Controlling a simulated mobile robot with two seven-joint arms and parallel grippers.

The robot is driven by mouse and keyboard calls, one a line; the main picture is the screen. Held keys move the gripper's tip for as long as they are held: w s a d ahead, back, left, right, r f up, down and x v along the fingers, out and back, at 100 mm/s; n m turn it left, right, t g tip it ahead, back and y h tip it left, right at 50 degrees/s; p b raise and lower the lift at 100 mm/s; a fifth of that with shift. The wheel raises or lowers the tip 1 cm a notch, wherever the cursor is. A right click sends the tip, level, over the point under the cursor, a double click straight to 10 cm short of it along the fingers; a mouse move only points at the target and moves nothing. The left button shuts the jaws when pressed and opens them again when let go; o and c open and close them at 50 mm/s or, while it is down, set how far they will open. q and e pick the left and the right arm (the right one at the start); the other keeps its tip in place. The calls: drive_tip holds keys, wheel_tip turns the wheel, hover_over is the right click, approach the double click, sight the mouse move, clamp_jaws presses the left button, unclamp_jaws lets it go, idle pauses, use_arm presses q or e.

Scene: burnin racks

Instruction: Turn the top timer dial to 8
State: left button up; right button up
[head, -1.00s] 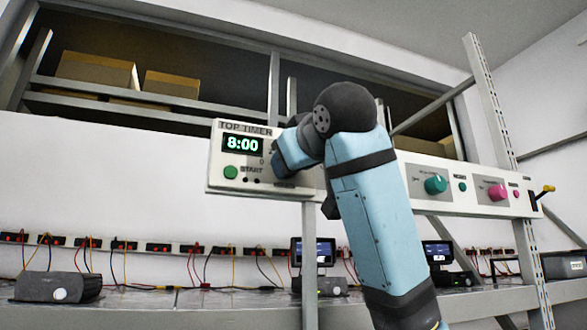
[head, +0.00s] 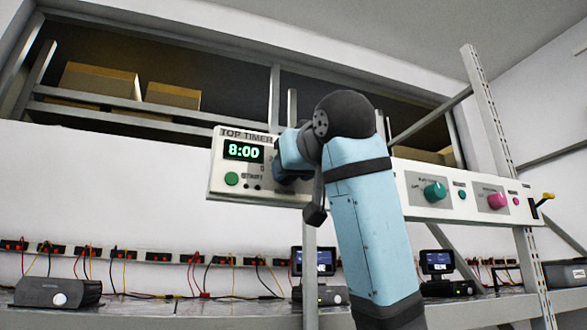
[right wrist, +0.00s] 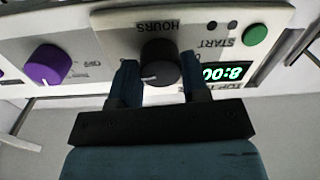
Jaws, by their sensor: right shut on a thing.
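The top timer panel (head: 216,175) is white, and its display (head: 243,151) reads 8:00 in green. Its black dial (right wrist: 160,66), marked HOURS, shows in the right wrist view, where the picture is upside down. The dial has a white pointer line. My right gripper (right wrist: 158,78) is shut on the dial, with one finger on each side of it. In the head view my right arm hides the dial and most of the gripper. My left gripper is in neither view.
A green START button (head: 231,179) sits below the display. A purple knob (right wrist: 48,65) is beside the dial panel. Further right are a teal knob (head: 434,191) and a pink knob (head: 497,200). A metal post (head: 487,110) stands at right.

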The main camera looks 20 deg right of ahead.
drive_tip(key=o, duration=0.9)
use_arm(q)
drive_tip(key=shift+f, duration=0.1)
use_arm(e)
drive_tip(key=shift+s, duration=0.15)
use_arm(q)
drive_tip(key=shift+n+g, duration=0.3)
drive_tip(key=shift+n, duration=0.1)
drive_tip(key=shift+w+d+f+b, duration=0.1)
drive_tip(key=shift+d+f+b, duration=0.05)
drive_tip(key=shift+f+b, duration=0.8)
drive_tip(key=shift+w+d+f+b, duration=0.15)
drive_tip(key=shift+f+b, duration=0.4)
drive_tip(key=shift+b, duration=0.75)
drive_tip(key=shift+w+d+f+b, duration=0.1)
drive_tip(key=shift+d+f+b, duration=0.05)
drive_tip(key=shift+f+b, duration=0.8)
use_arm(e)
drive_tip(key=shift+s+d, duration=0.15)
drive_tip(key=shift+s, duration=2.1)
drive_tip(key=shift+s+d, duration=0.2)
drive_tip(key=shift+s, duration=2.1)
drive_tip(key=shift+s+d, duration=0.15)
drive_tip(key=shift+s, duration=2.1)
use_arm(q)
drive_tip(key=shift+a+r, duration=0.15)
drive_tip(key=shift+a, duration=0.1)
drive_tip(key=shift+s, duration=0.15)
